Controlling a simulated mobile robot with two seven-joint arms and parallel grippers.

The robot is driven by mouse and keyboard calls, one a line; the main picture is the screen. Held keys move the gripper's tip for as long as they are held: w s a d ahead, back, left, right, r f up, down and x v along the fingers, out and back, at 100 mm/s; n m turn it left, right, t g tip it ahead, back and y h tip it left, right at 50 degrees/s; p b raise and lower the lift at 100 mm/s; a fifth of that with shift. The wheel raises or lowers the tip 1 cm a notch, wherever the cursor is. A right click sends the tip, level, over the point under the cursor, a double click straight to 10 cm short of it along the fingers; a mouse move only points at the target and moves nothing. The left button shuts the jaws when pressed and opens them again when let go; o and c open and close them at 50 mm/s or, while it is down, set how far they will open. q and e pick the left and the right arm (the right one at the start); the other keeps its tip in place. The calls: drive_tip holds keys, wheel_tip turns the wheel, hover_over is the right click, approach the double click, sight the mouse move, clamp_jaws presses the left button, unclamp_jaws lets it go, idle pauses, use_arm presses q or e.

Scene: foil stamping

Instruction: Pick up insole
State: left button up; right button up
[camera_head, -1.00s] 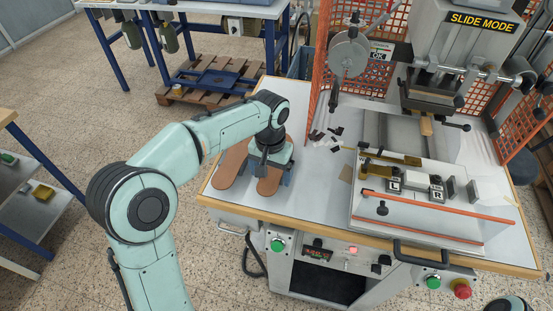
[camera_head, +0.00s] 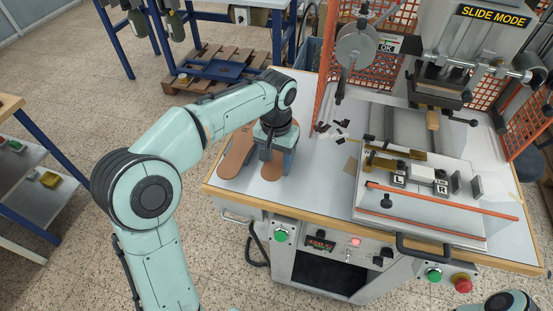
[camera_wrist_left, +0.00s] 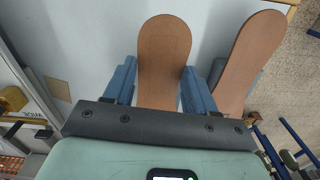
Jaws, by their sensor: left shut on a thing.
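Two brown insoles lie side by side at the left end of the machine table. My left gripper (camera_head: 272,168) is over the right-hand insole (camera_head: 272,186), and its arm hides part of it. In the left wrist view the blue fingers of my left gripper (camera_wrist_left: 159,95) stand on both sides of this insole (camera_wrist_left: 164,50) and are shut on it. The other insole (camera_head: 238,155) lies to its left, apart from the fingers; in the left wrist view it shows at the right (camera_wrist_left: 248,55). My right gripper is not in view.
The stamping machine's slide plate (camera_head: 415,217), with L and R blocks, stands to the right. Small dark and white scraps (camera_head: 335,130) lie behind the gripper. An orange mesh guard (camera_head: 327,65) rises at the back. The table's wooden front edge (camera_head: 300,210) is close.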

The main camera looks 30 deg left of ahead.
use_arm(q)
wheel_tip(320, 180, up, 18)
drive_tip(key=p, duration=0.2)
drive_tip(key=shift+f+p, duration=0.25)
drive_tip(key=shift+p, duration=0.15)
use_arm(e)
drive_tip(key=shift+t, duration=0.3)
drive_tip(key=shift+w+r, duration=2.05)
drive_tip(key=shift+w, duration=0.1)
